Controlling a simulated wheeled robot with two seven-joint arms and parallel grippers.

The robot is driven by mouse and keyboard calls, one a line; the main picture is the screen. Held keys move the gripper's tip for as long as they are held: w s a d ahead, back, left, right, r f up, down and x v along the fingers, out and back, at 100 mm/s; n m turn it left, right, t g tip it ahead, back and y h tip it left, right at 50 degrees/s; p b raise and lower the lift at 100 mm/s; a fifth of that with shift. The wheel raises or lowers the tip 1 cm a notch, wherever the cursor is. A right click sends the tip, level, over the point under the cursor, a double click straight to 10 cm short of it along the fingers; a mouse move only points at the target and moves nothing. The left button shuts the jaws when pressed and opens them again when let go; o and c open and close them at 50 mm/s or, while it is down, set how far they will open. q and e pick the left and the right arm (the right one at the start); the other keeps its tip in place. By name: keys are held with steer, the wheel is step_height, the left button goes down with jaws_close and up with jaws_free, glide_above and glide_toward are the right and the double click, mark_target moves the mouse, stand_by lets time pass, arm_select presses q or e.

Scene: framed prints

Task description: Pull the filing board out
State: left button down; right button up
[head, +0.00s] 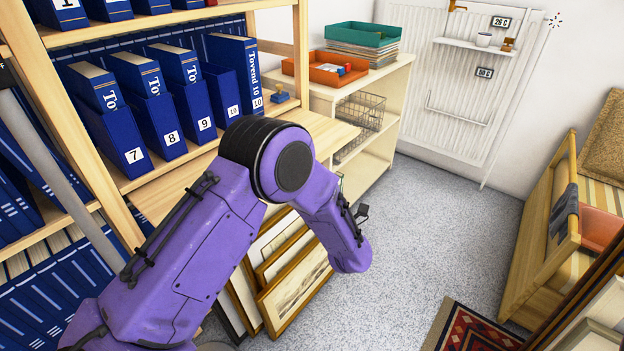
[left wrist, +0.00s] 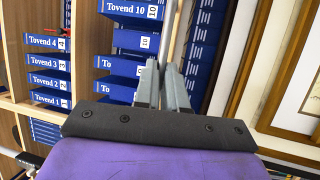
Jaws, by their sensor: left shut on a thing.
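The filing board (head: 333,132) is a pale wooden panel at the shelf unit, below the row of blue file boxes. It projects in front of them, and my purple left arm covers its middle. In the left wrist view my left gripper (left wrist: 166,88) is shut where a narrow pale grey strip, apparently the board's front edge, runs up between the upper boxes and the lower binders. The fingers hide the gripped part. In the head view this gripper is hidden behind my arm. My right gripper is in neither view.
Framed prints (head: 294,285) lean below the board, close to my left forearm. A low cabinet (head: 397,88) with trays stands beyond. A wooden bench (head: 545,225) and a patterned rug (head: 470,328) are at right. Grey floor (head: 440,225) between is clear.

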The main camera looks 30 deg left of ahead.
arm_select(q)
steer(key=shift+s+d, duration=0.1)
steer(key=shift+d, duration=0.35)
steer(key=c, duration=1.2)
jaws_free()
steer(key=v, duration=1)
steer(key=shift+s+d, duration=0.15)
steer(key=shift+d, duration=0.1)
